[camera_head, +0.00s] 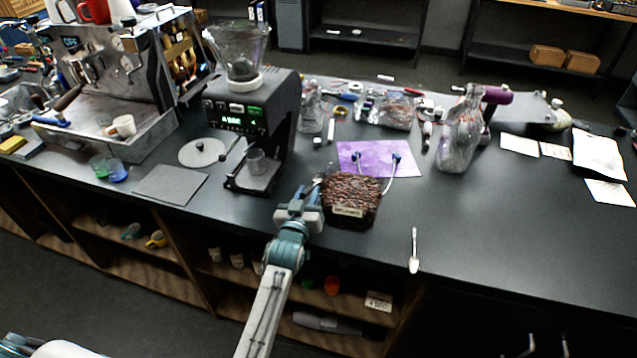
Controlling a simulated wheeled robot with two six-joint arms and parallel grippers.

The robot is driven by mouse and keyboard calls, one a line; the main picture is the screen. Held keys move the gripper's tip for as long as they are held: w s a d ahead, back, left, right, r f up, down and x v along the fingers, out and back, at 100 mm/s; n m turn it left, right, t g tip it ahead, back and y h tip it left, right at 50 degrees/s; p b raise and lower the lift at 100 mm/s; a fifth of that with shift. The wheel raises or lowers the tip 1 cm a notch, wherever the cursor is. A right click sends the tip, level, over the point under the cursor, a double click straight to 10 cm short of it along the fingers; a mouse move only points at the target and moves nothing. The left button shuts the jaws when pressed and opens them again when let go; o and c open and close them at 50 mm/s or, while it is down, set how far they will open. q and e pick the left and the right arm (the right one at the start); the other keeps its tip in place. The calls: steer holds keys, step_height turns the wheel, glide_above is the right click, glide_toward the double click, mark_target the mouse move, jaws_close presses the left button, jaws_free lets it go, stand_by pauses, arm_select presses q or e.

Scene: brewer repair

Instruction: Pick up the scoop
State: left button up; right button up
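A dark brown container of coffee beans (350,194) with a small label stands near the front edge of the counter. A small shiny metal piece, apparently the scoop (318,179), shows at its left rim; most of it is hidden. My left gripper (306,194) is at the container's left side, close to that piece. Whether its fingers are closed on it is too small to tell. My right gripper is not in view.
A black grinder (252,122) stands behind and left of my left gripper, with an espresso machine (118,75) farther left. A purple mat (372,158) lies behind the container. The counter's front right is mostly clear.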

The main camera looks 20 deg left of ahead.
arm_select(q)
jaws_close()
steer(key=shift+r, duration=0.1)
